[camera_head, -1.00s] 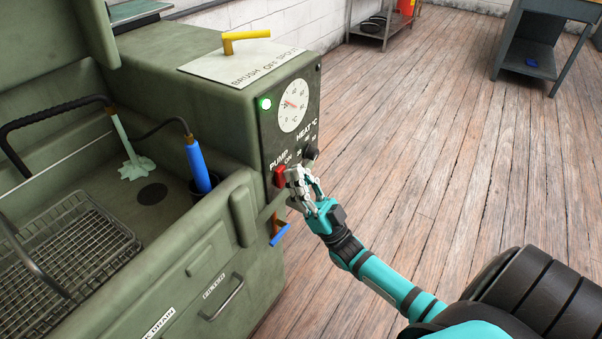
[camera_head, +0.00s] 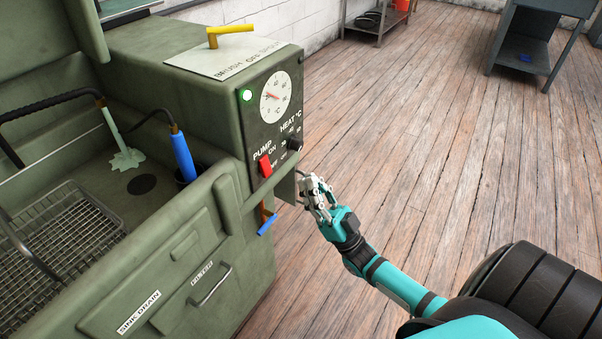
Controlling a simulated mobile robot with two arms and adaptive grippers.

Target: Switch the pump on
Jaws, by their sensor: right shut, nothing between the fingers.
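The red PUMP switch (camera_head: 265,167) is on the dark control panel (camera_head: 276,124) of the green parts washer, with ON marked above it and another label below. I cannot tell for sure which way the rocker is tipped. Pale green liquid (camera_head: 126,157) runs from the black hose and splashes in the sink. My right gripper (camera_head: 311,187) is shut and empty, to the right of the switch and apart from it. My left gripper is not in view.
The black HEAT knob (camera_head: 294,144) and a dial gauge (camera_head: 275,97) are on the same panel. A yellow lever (camera_head: 230,33) is on top, and a blue-handled brush (camera_head: 183,157) stands in the sink. A blue-handled valve (camera_head: 267,223) is below the switch.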

